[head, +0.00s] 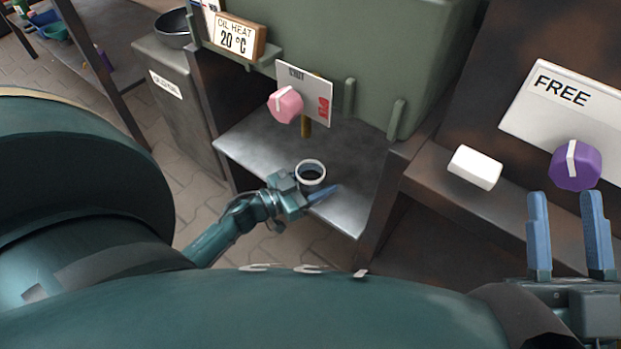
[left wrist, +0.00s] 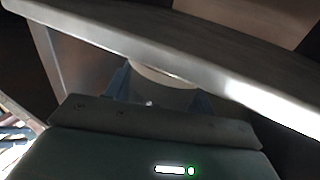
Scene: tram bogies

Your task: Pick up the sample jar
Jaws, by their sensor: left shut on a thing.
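The sample jar (head: 311,172) is a small round pot with a white rim and a dark inside, seen from above at the grey metal shelf under the green tank. My left gripper (head: 309,189) is shut on it, with one blue finger showing along its near side. In the left wrist view the pale jar (left wrist: 165,77) shows between the blue fingers (left wrist: 160,97), partly hidden by a metal edge. I cannot tell whether the jar touches the shelf. My right gripper (head: 568,235) is open and empty at the right, below the purple knob.
The metal shelf (head: 345,200) lies beneath a brass tap (head: 306,126) with a pink knob (head: 285,104). A white block (head: 475,167) lies on the brown ledge at right, near a purple knob (head: 575,165) and a "FREE" sign (head: 561,92). A dark bowl (head: 172,28) stands at upper left.

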